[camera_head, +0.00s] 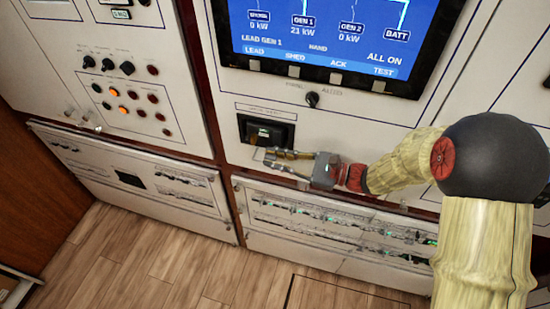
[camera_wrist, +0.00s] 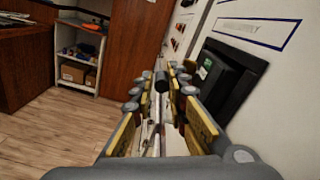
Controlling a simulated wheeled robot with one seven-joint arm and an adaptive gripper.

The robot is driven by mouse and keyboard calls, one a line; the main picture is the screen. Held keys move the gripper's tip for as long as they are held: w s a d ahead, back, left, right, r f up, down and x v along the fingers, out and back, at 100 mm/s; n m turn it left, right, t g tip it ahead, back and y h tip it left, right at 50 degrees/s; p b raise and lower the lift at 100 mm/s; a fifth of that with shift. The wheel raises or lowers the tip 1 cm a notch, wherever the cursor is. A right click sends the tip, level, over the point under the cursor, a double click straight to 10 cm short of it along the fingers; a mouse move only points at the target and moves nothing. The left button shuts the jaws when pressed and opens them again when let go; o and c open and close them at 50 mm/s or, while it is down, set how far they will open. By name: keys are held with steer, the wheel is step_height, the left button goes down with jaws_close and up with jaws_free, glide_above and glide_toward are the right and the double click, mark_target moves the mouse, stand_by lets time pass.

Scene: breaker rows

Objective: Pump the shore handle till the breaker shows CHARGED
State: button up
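The shore breaker (camera_head: 266,132) is a dark unit in a black frame, set in the white panel below the big screen. In the wrist view its black frame (camera_wrist: 228,88) stands close on the right, with a small green-and-white mark inside. My gripper (camera_head: 268,161) is just below the breaker in the head view, its two fingers apart and pointing left. In the wrist view the gripper (camera_wrist: 161,78) has a gap between its fingers, with a small dark round end showing there; I cannot tell whether this is the handle. The breaker's state text is not readable.
The screen (camera_head: 320,40) and a small black knob (camera_head: 312,99) are above. Left are a panel of buttons and lamps (camera_head: 125,93) and a lower breaker row (camera_head: 130,181). Another row (camera_head: 330,222) lies below my gripper. The wooden floor (camera_head: 130,255) is clear.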

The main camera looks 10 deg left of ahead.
steer(key=shift+o, duration=1.2)
steer(key=shift+f, duration=0.1)
steer(key=shift+o, duration=0.5)
steer(key=shift+w, duration=0.1)
steer(key=d, duration=1.2)
steer(key=shift+s, duration=0.45)
steer(key=shift+w+a+r+m+p, duration=0.45)
steer(key=shift+a+m+p, duration=0.65)
steer(key=shift+a+p, duration=1.1)
steer(key=shift+w+a+r+m+p, duration=0.5)
steer(key=shift+a+m+p, duration=0.6)
steer(key=shift+a+p, duration=1.05)
steer(key=shift+w+a+r+m+p, duration=0.45)
steer(key=shift+a+m+p, duration=0.65)
steer(key=shift+a+p, duration=1.1)
steer(key=shift+c, duration=0.9)
